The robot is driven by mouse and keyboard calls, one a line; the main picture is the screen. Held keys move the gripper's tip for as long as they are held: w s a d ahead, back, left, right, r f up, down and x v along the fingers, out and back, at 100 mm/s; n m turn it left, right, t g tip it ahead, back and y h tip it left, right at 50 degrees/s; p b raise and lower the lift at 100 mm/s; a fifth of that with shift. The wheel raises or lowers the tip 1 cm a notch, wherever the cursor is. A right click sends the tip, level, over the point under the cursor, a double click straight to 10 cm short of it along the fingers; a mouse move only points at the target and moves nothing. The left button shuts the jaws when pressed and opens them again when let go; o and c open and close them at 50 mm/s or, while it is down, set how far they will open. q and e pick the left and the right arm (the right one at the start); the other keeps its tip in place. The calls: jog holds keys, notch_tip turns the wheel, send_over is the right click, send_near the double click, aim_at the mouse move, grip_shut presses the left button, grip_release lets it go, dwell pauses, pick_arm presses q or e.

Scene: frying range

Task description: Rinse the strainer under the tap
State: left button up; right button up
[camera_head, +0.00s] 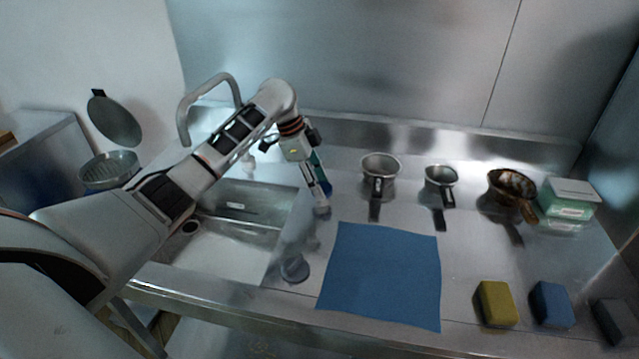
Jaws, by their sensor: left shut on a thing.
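Three small handled pans or strainers stand in a row at the back of the counter: a grey one (380,166), a smaller grey one (440,178) and a brown-stained one (513,184). I cannot tell from here which have mesh. The tap (183,108) arches over the sink (215,255) at the left, partly behind my left arm. My left gripper (319,207) points down right of the sink, left of the first pan. It is shut on what looks like a teal and blue bottle (320,163), partly hidden by the gripper. My right gripper is not in view.
A blue cloth (382,277) lies front centre. A yellow sponge (496,304), a blue sponge (551,304) and a dark one (612,322) lie front right. A green-white box (568,203) stands back right. A small round object (294,268) sits by the sink. A round metal container (107,172) stands far left.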

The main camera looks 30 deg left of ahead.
pick_arm(q)
jog(key=n+t+y, duration=0.1)
jog(key=n, duration=0.3)
jog(key=shift+s, duration=0.1)
jog(key=shift+d+n+t+y, duration=0.15)
jog(key=shift+n+t+y, duration=0.4)
jog(key=shift+n, duration=1.25)
jog(key=o, duration=1.1)
jog(key=v, duration=1.2)
jog(key=shift+s, duration=0.2)
